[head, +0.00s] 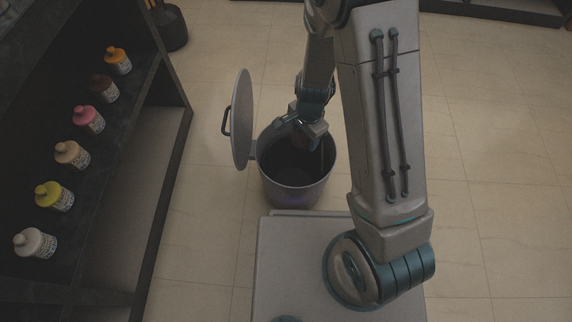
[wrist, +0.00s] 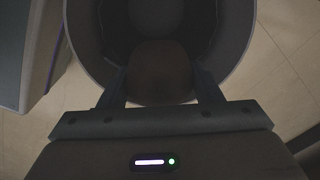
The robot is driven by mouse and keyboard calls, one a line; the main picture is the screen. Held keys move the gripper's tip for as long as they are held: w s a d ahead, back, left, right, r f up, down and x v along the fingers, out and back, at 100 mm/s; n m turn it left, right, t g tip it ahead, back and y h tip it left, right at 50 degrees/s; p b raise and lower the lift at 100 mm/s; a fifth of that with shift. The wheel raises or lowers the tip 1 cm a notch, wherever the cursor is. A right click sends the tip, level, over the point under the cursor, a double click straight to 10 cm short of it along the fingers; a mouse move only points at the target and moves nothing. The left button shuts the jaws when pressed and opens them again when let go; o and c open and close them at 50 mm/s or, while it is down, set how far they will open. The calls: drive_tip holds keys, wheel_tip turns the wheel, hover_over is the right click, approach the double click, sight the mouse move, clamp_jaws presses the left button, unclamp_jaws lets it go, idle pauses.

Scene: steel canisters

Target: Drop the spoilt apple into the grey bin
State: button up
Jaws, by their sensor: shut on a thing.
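The grey bin (head: 296,194) stands on the floor with its round lid (head: 241,120) upright and open on the left side. In the wrist view the bin's rim (wrist: 238,40) surrounds a dark interior. My gripper (head: 310,143) is over the bin's mouth and points down into it. In the wrist view my gripper (wrist: 160,85) is shut on a dark brown rounded thing, the apple (wrist: 160,70), held between the two fingers over the opening. In the head view the apple is hidden or too dark to make out.
A dark shelf (head: 165,150) on the left holds a row of several bottles (head: 70,154) with coloured caps. A dark pot (head: 170,28) stands at the top left. The tiled floor (head: 490,150) to the right is clear.

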drive_tip(key=shift+f, duration=0.25)
drive_tip(key=o, duration=1.1)
drive_tip(key=shift+o, duration=0.2)
drive_tip(key=shift+r, duration=0.1)
wheel_tip(320, 180, up, 14)
drive_tip(key=p, duration=0.7)
drive_tip(key=shift+s+d+f, duration=0.2)
drive_tip(key=shift+s+d, duration=0.05)
drive_tip(key=shift+s, duration=0.05)
drive_tip(key=s+d+r+n+p, duration=0.3)
drive_tip(key=r+p, duration=0.7)
drive_tip(key=r, duration=0.7)
drive_tip(key=s+d+r+n+t+p, duration=0.1)
drive_tip(key=s+d+r+n+p, duration=0.2)
drive_tip(key=r+p, duration=0.8)
drive_tip(key=s+d+r+n+t+p, duration=0.1)
drive_tip(key=s+d+r+n+p, duration=0.3)
drive_tip(key=r+p, duration=0.7)
drive_tip(key=v, duration=1.2)
drive_tip(key=shift+w+d+r, duration=0.3)
